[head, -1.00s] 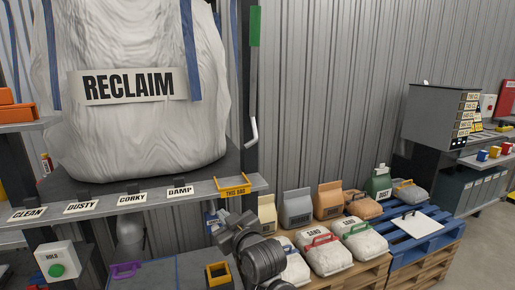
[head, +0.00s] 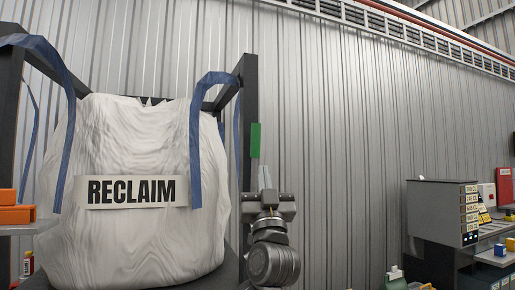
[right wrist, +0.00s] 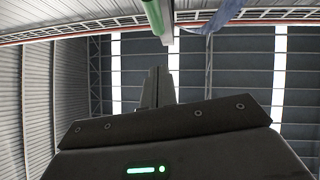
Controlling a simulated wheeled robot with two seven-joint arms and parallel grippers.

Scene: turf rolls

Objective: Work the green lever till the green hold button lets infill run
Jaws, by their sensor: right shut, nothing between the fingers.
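The green lever's grip (head: 255,140) stands upright beside the dark right post of the bag frame in the head view. It also shows at the top of the right wrist view (right wrist: 154,15). My right gripper (head: 264,172) points upward just below and slightly right of the green grip, shut and empty. In the right wrist view its fingers (right wrist: 158,78) are together, with the grip apart beyond their tips. The lever's lower part is mostly hidden behind my right gripper and arm. The hold button is out of view now. My left gripper is not in view.
A large white RECLAIM bag (head: 130,235) with blue straps hangs in the dark frame (head: 250,80), left of my right gripper. Orange bins (head: 16,214) sit at far left. A grey cabinet (head: 435,212) stands at right. The space before the corrugated wall (head: 340,160) looks clear.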

